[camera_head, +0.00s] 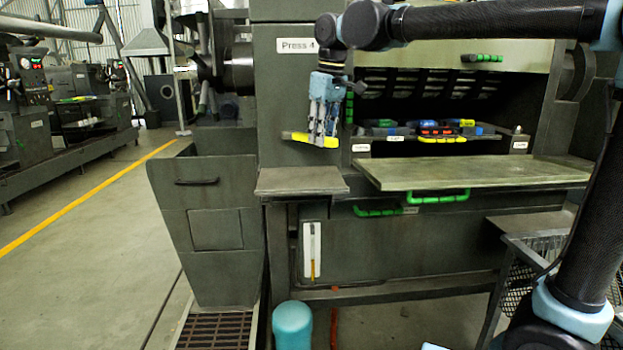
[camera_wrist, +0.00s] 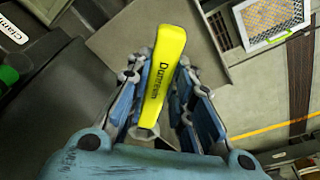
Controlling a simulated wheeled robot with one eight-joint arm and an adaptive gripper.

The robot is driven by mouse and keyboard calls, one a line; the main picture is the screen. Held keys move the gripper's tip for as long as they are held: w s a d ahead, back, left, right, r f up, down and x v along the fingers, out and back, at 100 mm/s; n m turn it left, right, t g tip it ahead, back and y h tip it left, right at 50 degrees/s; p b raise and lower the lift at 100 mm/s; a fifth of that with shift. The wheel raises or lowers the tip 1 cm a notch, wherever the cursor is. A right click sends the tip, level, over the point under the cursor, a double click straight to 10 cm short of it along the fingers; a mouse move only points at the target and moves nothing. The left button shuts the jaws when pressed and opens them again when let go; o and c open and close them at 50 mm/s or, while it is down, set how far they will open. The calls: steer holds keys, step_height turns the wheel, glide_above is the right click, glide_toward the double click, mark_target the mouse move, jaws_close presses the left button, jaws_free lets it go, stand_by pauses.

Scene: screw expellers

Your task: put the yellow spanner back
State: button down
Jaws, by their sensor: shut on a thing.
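The yellow spanner (camera_head: 299,137) is held crosswise in my gripper (camera_head: 322,138), in front of the dark panel left of the press opening and above the small grey side shelf (camera_head: 302,180). In the wrist view the yellow spanner (camera_wrist: 163,70) lies between the blue finger pads of my gripper (camera_wrist: 167,108), its lettered yellow face towards the camera. The gripper is shut on it. Its metal end near the palm is partly hidden. It appears clear of the shelf.
The press opening right of my gripper holds a labelled tool ledge (camera_head: 425,146) with several coloured tools, including a red one (camera_head: 437,131). A wide flat plate (camera_head: 470,174) juts out below it. A dark bin (camera_head: 213,228) stands at the left.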

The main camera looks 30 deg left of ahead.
mark_target(312, 181)
steer(key=shift+s+a+f, duration=0.2)
steer(key=shift+a+f, duration=0.1)
steer(key=shift+f, duration=1.4)
steer(key=shift+s+a+f, duration=0.15)
steer(key=shift+a+f, duration=0.15)
steer(key=shift+f, duration=1.4)
steer(key=shift+s+a+f, duration=0.2)
steer(key=shift+a+f, duration=0.1)
steer(key=shift+f, duration=1.4)
steer(key=c, duration=1.4)
jaws_free()
steer(key=shift+f, duration=0.1)
steer(key=r, duration=0.4)
steer(key=d+r, duration=0.1)
steer(key=r, duration=0.3)
steer(key=d+r, duration=0.1)
steer(key=r, duration=0.3)
steer(key=shift+s, duration=0.25)
